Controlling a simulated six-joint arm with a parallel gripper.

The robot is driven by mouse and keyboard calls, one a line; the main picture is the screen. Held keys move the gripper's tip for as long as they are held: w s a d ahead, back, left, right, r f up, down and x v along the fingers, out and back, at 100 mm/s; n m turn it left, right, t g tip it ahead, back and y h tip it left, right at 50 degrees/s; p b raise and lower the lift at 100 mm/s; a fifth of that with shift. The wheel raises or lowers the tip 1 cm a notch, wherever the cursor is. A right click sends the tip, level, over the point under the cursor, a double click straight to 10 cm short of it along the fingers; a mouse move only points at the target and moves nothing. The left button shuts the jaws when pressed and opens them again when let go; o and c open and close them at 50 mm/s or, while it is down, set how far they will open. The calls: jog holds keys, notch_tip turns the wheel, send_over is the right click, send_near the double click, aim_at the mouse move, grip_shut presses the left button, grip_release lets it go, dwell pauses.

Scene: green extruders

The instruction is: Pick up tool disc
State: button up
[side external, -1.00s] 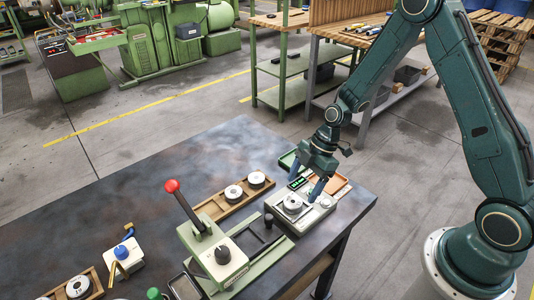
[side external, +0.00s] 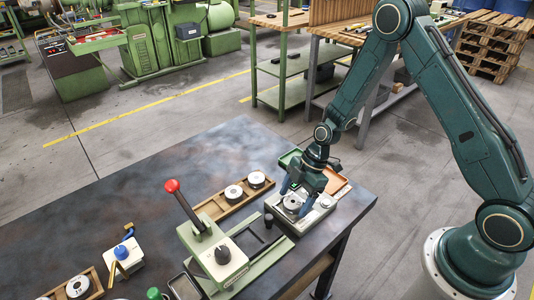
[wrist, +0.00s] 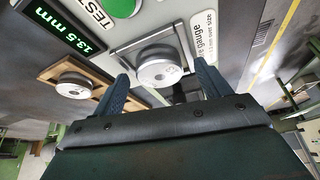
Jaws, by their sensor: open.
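A pale metal tool disc (side external: 292,202) sits on the grey gauge block (side external: 322,209) near the table's right end. In the wrist view the disc (wrist: 160,70) rests on a square plate of the gauge (wrist: 113,47), which carries a "gauge" label. My gripper (side external: 296,194) is just above this disc, with its blue fingers apart and empty. In the wrist view the fingers (wrist: 164,80) stand on either side of the disc, which is in full view between them. I cannot tell whether either finger touches it. Two more discs (side external: 233,192) (side external: 256,180) sit in a wooden tray (side external: 211,209).
A green lever press (side external: 243,258) with a red-knobbed handle (side external: 172,186) stands left of the gauge. An orange tray (side external: 333,178) lies behind my gripper. A green display (wrist: 62,30) reads 13.5 mm. The table's far left is clear.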

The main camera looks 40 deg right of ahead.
aim_at(295, 201)
dwell(0.3)
jog(key=c, duration=1.5)
jog(key=shift+r, duration=0.2)
notch_tip(295, 201, up, 20)
jog(key=shift+f, duration=0.1)
